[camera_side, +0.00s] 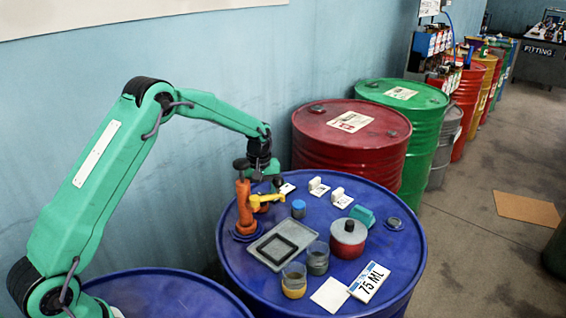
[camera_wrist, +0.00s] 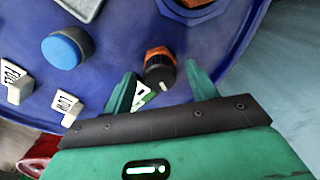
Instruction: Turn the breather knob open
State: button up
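The breather knob is a black knob with a pale line on an orange fitting. In the wrist view the knob (camera_wrist: 160,72) sits between the two green fingers of my gripper (camera_wrist: 162,85), with a gap showing on each side. My gripper is open and holds nothing. In the side view my gripper (camera_side: 262,172) hangs pointing down just right of the orange post (camera_side: 244,205), which carries a black top (camera_side: 241,163) and a yellow tap (camera_side: 266,198). I cannot tell the knob's exact turn position.
A blue drum top (camera_side: 385,255) carries a grey tray (camera_side: 272,245), a blue-capped piece (camera_side: 298,208), white label stands (camera_side: 318,187), cups (camera_side: 294,278), a red can (camera_side: 347,243) and a "75 ML" card (camera_side: 369,281). A blue wall stands behind.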

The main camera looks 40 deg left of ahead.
jog(key=shift+r, duration=3.9)
notch_tip(320, 180, up, 5)
jog(key=n, duration=1.3)
send_over(261, 195)
notch_tip(261, 195, down, 5)
jog(key=shift+s+f, duration=0.1)
jog(key=shift+f, duration=0.05)
jog(key=shift+f, duration=3.9)
